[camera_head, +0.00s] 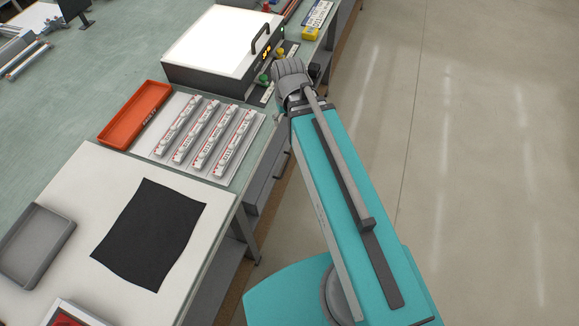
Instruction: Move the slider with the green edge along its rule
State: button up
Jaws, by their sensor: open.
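I cannot make out a slider with a green edge or its rule for certain in the head view. A pale board (250,141) on the bench carries several parallel white strips (203,133) with red and dark markings. Small grey pieces sit along these strips, too small to tell apart. My gripper (291,70) is the grey end of my turquoise arm, open, at the bench's right edge beside the white-topped box. It is right of and beyond the strips. Its fingertips are too small to make out clearly, and I see nothing held.
The white-topped box (218,43) with a dark handle stands behind the board. A green knob (264,78) lies near its front. An orange tray (134,114) is left of the strips. A black cloth (150,233) and grey tray (36,246) lie nearer. Open floor (480,150) is right.

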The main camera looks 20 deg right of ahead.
notch_tip(320, 180, down, 22)
jog(key=s+b, duration=0.2)
jog(key=b, duration=1.9)
jog(key=shift+r, duration=0.15)
jog(key=shift+d, duration=0.1)
